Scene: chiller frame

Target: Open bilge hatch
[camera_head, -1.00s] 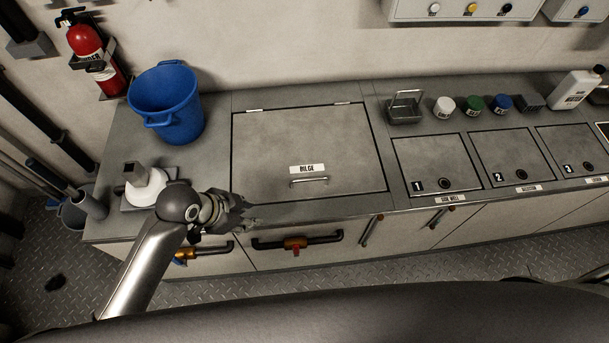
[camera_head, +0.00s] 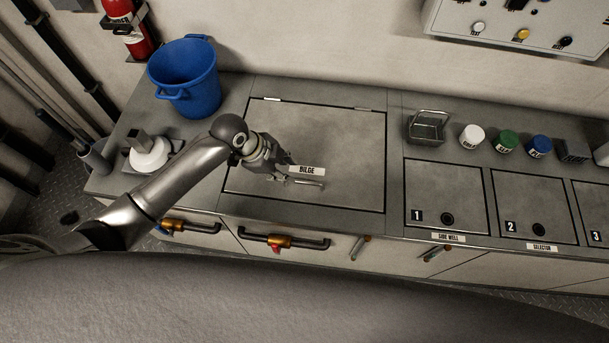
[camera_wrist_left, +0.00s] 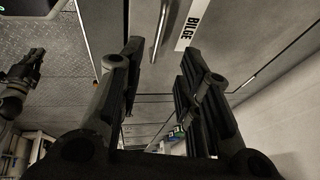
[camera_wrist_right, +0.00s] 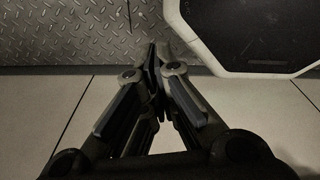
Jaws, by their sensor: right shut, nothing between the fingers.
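The bilge hatch (camera_head: 335,137) is a flat grey lid lying shut in the counter, with two hinges along its far edge. Its BILGE label (camera_head: 306,170) and thin metal handle (camera_head: 305,182) are near its front edge. My left gripper (camera_head: 283,173) is over the hatch, close to the left end of the handle. In the left wrist view, my left gripper (camera_wrist_left: 157,65) is open, with the handle (camera_wrist_left: 160,30) and the label (camera_wrist_left: 190,25) beyond and between its fingertips. My right gripper (camera_wrist_right: 155,60) is shut and empty, seen only in its wrist view.
A blue bucket (camera_head: 188,80) and a white object (camera_head: 150,155) stand left of the hatch. A wire basket (camera_head: 428,128) and several jars stand to the right, behind the numbered lids (camera_head: 445,195). Orange-and-black handles (camera_head: 282,242) stick out from the counter front.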

